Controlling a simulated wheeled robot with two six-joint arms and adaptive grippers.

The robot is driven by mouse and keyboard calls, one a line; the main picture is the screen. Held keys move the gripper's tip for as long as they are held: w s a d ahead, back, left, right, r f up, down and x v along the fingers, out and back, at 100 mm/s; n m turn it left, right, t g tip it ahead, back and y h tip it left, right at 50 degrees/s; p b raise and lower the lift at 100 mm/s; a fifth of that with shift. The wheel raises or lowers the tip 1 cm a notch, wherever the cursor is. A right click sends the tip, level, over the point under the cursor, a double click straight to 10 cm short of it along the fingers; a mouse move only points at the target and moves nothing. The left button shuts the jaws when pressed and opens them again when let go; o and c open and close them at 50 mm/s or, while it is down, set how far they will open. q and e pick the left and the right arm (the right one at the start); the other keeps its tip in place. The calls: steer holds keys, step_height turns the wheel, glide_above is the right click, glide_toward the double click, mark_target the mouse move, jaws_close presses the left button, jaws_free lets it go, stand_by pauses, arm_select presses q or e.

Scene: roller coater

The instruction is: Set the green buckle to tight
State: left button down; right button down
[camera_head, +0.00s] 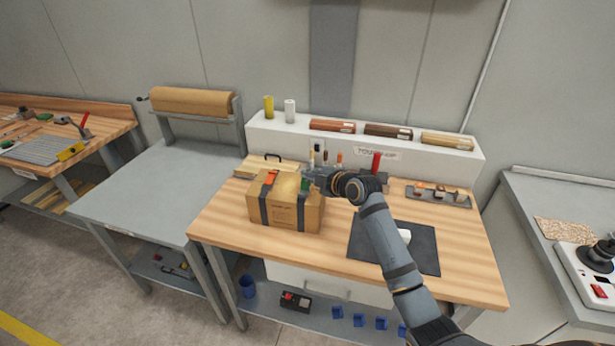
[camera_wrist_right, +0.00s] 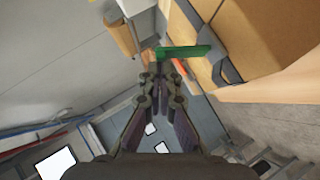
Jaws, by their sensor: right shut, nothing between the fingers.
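A cardboard box (camera_head: 290,213) with two dark straps stands on the wooden bench. An orange buckle (camera_head: 271,177) is on its left strap. The green buckle (camera_head: 305,185) is on the right strap, partly hidden by my right gripper (camera_head: 312,179). In the right wrist view the green buckle (camera_wrist_right: 188,52) shows as a flat lever sticking out past the strap (camera_wrist_right: 226,72), just beyond my fingertips (camera_wrist_right: 158,72). The fingers are shut and empty, close to the lever; whether they touch it I cannot tell. My left gripper is not in view.
A dark mat (camera_head: 420,250) with a white item lies right of the box. Upright tools and a red-handled one (camera_head: 376,163) stand behind the gripper. A tray of small parts (camera_head: 438,195) sits at the back right. A grey table (camera_head: 150,190) stands left.

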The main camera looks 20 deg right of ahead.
steer(key=shift+w+d+r+m+g+p, duration=0.2)
steer(key=shift+w+d+m+g+p, duration=0.25)
steer(key=shift+w+g, duration=0.2)
steer(key=shift+w+d+f+m+g+y+p, duration=0.2)
steer(key=shift+w+m+g+y+p, duration=0.15)
steer(key=shift+m+g, duration=0.3)
steer(key=shift+w+d+f+m+g+y, duration=0.25)
steer(key=shift+w+g, duration=0.1)
steer(key=shift+g, duration=0.15)
steer(key=shift+w+d+f+m+g+y, duration=0.1)
steer(key=shift+w+d+m+g+y, duration=0.15)
steer(key=shift+g, duration=0.25)
steer(key=shift+w+f, duration=0.25)
steer(key=shift+s+a+r, duration=0.1)
steer(key=shift+s+a, duration=0.25)
steer(key=shift+s, duration=0.15)
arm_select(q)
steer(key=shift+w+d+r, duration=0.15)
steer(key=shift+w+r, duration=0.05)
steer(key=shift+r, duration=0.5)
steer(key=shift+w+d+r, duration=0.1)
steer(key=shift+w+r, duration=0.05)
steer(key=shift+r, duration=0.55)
arm_select(e)
steer(key=shift+s+a+f, duration=0.15)
steer(key=shift+s+f, duration=0.1)
steer(key=shift+f, duration=0.05)
